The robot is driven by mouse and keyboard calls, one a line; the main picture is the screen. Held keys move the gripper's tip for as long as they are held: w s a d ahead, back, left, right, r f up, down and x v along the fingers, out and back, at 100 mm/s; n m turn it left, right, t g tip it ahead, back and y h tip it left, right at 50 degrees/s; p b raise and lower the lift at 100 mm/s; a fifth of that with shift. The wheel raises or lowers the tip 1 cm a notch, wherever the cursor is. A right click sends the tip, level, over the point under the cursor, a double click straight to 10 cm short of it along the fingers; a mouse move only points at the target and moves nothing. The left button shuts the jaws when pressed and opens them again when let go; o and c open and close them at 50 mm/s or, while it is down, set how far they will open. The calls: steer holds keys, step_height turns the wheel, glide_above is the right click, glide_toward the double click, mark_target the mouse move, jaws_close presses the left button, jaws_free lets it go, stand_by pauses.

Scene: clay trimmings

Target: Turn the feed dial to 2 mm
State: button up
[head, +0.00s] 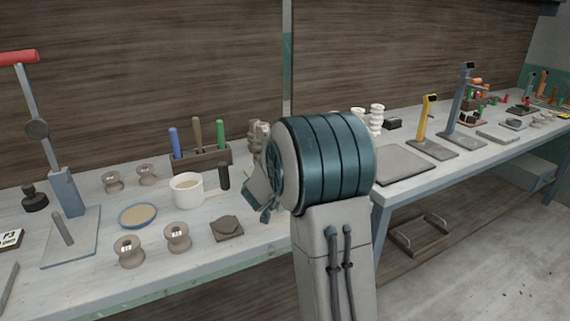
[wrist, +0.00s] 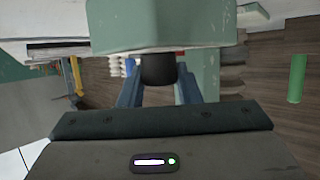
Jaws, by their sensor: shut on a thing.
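In the wrist view, my gripper (wrist: 158,84) has its two blue fingers on either side of a short black cylinder (wrist: 158,70), which looks like the feed dial. The gripper is shut on it. The dial sits against a pale green block (wrist: 160,25), apparently the body it belongs to. No scale, pointer or 2 mm mark can be read, so the dial's setting cannot be told. In the head view my large teal arm joint covers the dial and most of the gripper.
Left on the bench (head: 95,265) stand a red-handled lever press (head: 38,128), a white cup (head: 187,189), a blue dish (head: 138,215), spools (head: 129,250) and a tool rack (head: 203,160). To the right are a grey slab (head: 402,164) and a yellow stand (head: 428,120).

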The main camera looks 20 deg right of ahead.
steer(key=shift+r+m+g+h+p, duration=0.2)
steer(key=shift+m+g+h+p, duration=0.6)
steer(key=shift+p, duration=1.05)
steer(key=shift+f+m+g+h+p, duration=0.25)
steer(key=shift+m+g+p, duration=0.25)
steer(key=shift+p, duration=0.3)
steer(key=o, duration=0.7)
steer(key=v, duration=1.3)
steer(key=shift+s+a+p, duration=0.3)
